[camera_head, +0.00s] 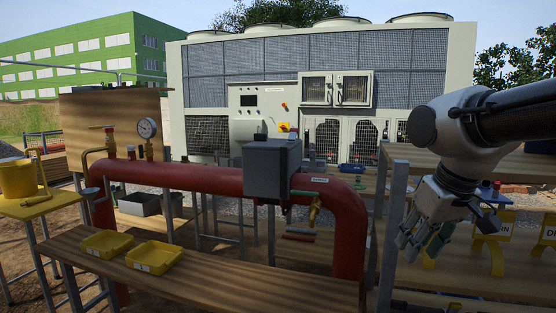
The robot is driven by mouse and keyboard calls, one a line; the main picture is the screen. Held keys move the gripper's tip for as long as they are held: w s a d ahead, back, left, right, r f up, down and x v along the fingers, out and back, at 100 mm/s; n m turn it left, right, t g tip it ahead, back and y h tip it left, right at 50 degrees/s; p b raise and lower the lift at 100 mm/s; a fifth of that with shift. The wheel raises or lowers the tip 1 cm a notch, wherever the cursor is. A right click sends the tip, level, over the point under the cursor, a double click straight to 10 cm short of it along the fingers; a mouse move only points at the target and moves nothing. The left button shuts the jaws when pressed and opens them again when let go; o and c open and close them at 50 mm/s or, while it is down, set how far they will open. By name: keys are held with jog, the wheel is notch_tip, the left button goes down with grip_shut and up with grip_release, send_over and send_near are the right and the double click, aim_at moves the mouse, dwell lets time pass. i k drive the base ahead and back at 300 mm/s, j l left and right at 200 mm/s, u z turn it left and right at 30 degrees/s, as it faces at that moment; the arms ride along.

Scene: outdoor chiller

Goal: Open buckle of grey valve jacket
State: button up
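My gripper (419,246) hangs at the right, pointing down, well apart from the jacket. Its fingers look spread, with nothing clearly held between them. A green thing shows just behind the fingers.
The red pipe (190,177) runs across and bends down at the right. A wooden bench (230,278) with two yellow trays (153,257) stands in front. A grey post (391,220) stands between the jacket and my gripper. Yellow signs (497,230) stand at the right.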

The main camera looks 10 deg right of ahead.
aim_at(293, 131)
jog(key=i+j+z, duration=0.15)
jog(key=j, duration=0.15)
jog(key=i+j+z, duration=0.15)
jog(key=j, duration=0.2)
jog(key=j+z, duration=0.1)
jog(key=j, duration=0.25)
jog(key=i+j+z, duration=0.15)
jog(key=j, duration=0.2)
